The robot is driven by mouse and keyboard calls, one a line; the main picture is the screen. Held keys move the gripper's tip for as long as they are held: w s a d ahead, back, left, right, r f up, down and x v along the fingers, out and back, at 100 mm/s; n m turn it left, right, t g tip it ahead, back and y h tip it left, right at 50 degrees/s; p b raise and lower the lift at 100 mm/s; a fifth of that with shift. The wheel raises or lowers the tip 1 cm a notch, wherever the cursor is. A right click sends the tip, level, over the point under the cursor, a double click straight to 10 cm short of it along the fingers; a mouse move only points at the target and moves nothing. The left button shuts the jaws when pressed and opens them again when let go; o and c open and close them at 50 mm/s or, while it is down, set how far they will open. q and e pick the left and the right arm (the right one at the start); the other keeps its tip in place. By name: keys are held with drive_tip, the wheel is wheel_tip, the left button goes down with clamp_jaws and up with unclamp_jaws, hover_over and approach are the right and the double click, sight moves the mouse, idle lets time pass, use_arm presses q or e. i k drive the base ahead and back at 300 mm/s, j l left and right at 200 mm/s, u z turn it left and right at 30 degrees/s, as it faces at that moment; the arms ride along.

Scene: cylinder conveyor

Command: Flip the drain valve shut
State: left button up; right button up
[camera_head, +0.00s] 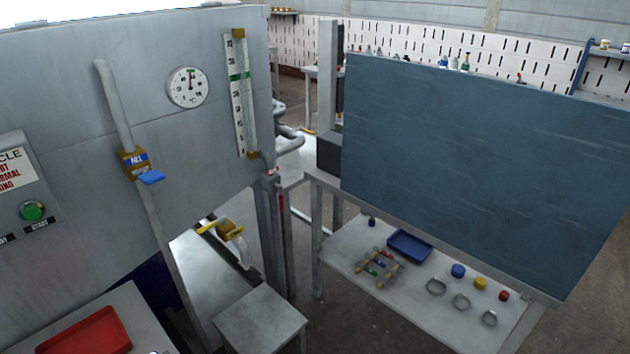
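A brass-coloured valve (231,229) with a yellow lever (208,227) sits low, beyond the lower edge of the grey panel, left of the picture's middle. It looks like the drain valve; I see no readable label on it. The lever points left from the valve body. A pale curved pipe (244,252) bends down from the valve. Whether the valve is open or shut is not clear from here. Neither of my grippers shows in the head view, and nothing is touching the valve.
The grey panel (75,85) carries a blue-levered FILL valve (150,177), a dial (188,87), a level gauge (241,95) and a green button (32,211). A grey stand (262,318) is below the yellow lever. A workbench (345,250) with a blue tray (410,245) stands right.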

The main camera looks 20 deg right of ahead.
sight(280, 187)
drive_tip(key=i+l, duration=0.9)
drive_tip(key=i, duration=0.55)
